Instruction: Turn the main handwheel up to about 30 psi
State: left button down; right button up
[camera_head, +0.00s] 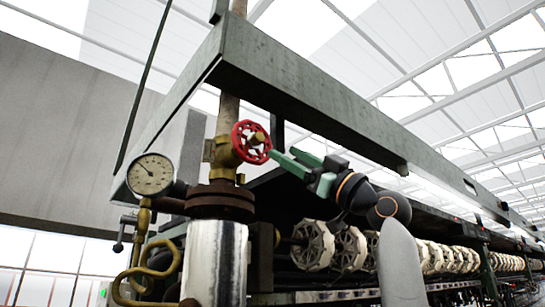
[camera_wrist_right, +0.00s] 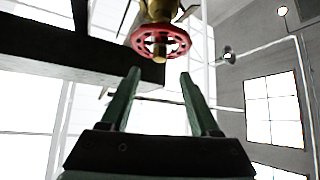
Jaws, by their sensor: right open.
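The main handwheel (camera_head: 251,142) is a red spoked wheel on a brass valve, set on a vertical pipe above a rusty flange. A round pressure gauge (camera_head: 151,174) with a white dial stands to its left; its figures are too small to read. My right gripper (camera_head: 271,153) reaches in from the right, with its green fingertips close to the wheel's right side. In the right wrist view the handwheel (camera_wrist_right: 161,42) lies beyond the two fingertips, in line with the gap between them. The right gripper (camera_wrist_right: 161,75) is open and empty. My left gripper is not in view.
A heavy dark beam (camera_head: 310,90) runs above and behind the wheel. A shiny metal cylinder (camera_head: 217,265) stands below the valve. Curled brass tubing (camera_head: 150,270) hangs under the gauge. Several pale reels (camera_head: 350,248) line the machine at the right.

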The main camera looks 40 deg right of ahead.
jog(key=b+v, duration=0.1)
jog(key=v, duration=0.3)
jog(key=shift+s+f, duration=0.1)
jog(key=shift+s, duration=0.05)
dwell(0.5)
